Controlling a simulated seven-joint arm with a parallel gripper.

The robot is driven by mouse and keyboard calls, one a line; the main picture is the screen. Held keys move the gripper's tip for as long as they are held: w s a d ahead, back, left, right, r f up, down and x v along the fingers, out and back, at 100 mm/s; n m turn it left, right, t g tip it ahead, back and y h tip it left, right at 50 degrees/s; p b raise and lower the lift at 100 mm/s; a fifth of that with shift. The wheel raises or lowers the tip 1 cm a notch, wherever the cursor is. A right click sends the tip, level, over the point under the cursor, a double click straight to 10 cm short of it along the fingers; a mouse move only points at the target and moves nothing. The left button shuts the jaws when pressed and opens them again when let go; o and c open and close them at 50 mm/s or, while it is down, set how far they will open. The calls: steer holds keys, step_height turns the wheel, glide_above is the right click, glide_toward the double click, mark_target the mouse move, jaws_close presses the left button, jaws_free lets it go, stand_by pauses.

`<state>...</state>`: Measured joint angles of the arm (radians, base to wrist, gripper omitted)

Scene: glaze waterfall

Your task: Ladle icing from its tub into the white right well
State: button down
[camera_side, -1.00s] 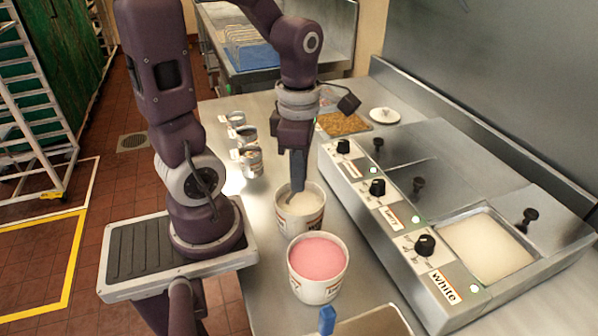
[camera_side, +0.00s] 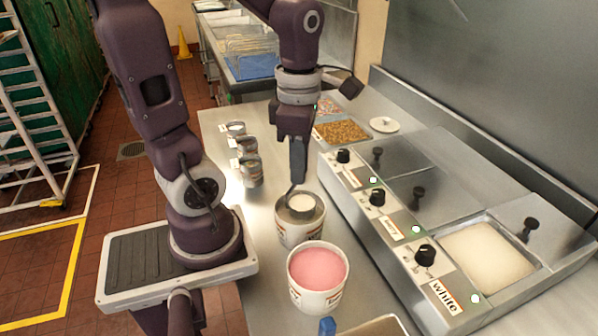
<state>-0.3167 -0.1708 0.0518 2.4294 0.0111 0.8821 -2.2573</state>
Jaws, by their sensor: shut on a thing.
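My gripper (camera_side: 297,142) is shut on the ladle's dark handle (camera_side: 298,165), above the white icing tub. The ladle bowl (camera_side: 302,204) is at the mouth of the tub (camera_side: 298,235) and holds pale icing. Whether the bowl is clear of the icing below is hard to tell, as the tub's inside is mostly hidden. The white right well (camera_side: 488,252) is open at the right end of the steel warmer, behind the "white" label (camera_side: 444,297), and shows a cream-white surface.
A tub of pink icing (camera_side: 318,272) stands just in front of the white tub. Knobs such as this one (camera_side: 425,254) line the warmer's front, and its other wells are lidded. Small cans (camera_side: 248,165) stand left. A blue handle (camera_side: 327,326) and tray lie at the front edge.

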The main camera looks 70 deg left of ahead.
steer(key=shift+r, duration=2.25)
